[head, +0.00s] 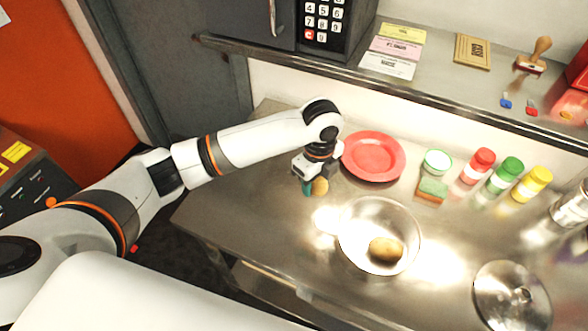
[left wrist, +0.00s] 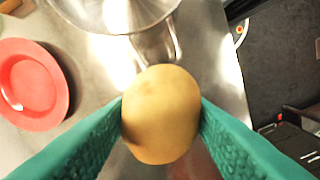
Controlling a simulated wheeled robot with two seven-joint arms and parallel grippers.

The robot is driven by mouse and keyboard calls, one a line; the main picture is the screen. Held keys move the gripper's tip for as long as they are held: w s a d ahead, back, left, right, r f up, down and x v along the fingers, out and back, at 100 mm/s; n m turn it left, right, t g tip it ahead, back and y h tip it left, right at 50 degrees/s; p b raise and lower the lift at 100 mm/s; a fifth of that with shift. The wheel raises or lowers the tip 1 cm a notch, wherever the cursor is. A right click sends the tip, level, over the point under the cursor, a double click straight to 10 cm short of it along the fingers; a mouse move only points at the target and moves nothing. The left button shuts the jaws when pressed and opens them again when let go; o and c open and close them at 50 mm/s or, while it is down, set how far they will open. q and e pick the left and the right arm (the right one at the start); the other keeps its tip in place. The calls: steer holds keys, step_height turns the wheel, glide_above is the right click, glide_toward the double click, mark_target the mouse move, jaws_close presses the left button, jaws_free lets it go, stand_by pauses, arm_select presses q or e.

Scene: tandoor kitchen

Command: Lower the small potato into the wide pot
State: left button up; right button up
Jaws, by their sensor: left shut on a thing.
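My left gripper (head: 312,186) is shut on a small round tan potato (head: 320,186), held to the left of the wide pot. In the left wrist view the potato (left wrist: 161,114) sits between the two green fingers of the gripper (left wrist: 160,118). The wide pot (head: 349,222) is a shiny open metal vessel on the counter, and a larger brown potato (head: 386,249) lies inside it. In the left wrist view the pot (left wrist: 112,12) shows at the top, apart from the held potato. My right gripper is not in view.
A red plate (head: 374,157) lies behind the pot. A white-green bowl (head: 437,162), a sponge (head: 432,190) and red (head: 478,166), green (head: 505,174) and yellow (head: 532,184) bottles stand to the right. A metal lid (head: 512,296) lies right of the pot. A shelf (head: 440,95) runs above the counter.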

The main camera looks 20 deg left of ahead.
arm_select(q)
glide_above(358, 241)
steer(key=shift+f, duration=0.95)
steer(key=shift+f, duration=0.1)
steer(key=shift+f+b, duration=2.4)
steer(key=shift+f, duration=2)
steer(key=shift+f+b, duration=1.35)
steer(key=shift+f, duration=1)
steer(key=o, duration=1.1)
